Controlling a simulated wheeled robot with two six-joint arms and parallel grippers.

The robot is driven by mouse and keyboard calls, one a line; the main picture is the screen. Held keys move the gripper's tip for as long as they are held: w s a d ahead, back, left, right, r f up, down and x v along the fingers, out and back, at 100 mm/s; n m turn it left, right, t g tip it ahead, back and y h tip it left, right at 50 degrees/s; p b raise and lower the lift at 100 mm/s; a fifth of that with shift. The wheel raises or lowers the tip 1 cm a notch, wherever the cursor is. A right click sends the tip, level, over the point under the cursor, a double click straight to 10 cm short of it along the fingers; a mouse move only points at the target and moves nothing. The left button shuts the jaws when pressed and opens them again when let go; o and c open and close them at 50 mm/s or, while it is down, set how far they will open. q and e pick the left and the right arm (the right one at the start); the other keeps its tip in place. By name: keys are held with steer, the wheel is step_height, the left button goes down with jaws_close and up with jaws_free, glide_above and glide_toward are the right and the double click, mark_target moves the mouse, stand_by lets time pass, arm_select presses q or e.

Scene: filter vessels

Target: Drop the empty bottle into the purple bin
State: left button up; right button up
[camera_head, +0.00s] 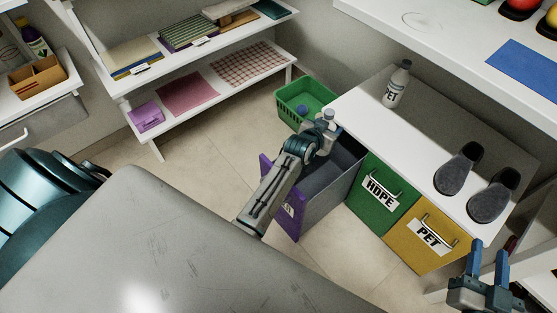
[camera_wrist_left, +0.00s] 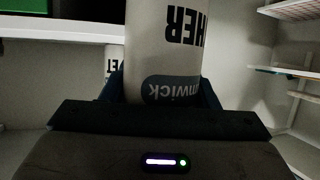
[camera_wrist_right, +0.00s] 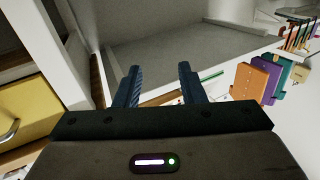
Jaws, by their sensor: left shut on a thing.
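The held bottle (camera_wrist_left: 165,45) is pale, with dark "HER" lettering and a dark band, and fills the middle of the left wrist view. My left gripper (camera_wrist_left: 160,88) is shut on it, one blue finger on each side. In the head view my left gripper (camera_head: 324,128) is over the far part of the open purple bin (camera_head: 280,205), a pulled-out drawer with a purple front and grey inside. Most of the bottle is hidden there. My right gripper (camera_head: 488,266) is open and empty at the lower right; its parted fingers show in the right wrist view (camera_wrist_right: 160,85).
A green HDPE drawer (camera_head: 378,195) and yellow PET drawer (camera_head: 425,236) are right of the bin. A PET bottle (camera_head: 396,86) and grey slippers (camera_head: 458,170) stand on the white counter above. A green basket (camera_head: 296,103) is behind.

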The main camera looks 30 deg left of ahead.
arm_select(q)
steer(key=shift+f+b, duration=0.55)
steer(key=shift+f, duration=0.05)
arm_select(e)
step_height(320, 180, up, 8)
steer(key=t, duration=0.5)
steer(key=shift+w+d+n, duration=0.15)
steer(key=shift+w+n, duration=0.05)
steer(key=shift+n, duration=0.1)
arm_select(q)
steer(key=o, duration=1.1)
steer(key=shift+c, duration=0.2)
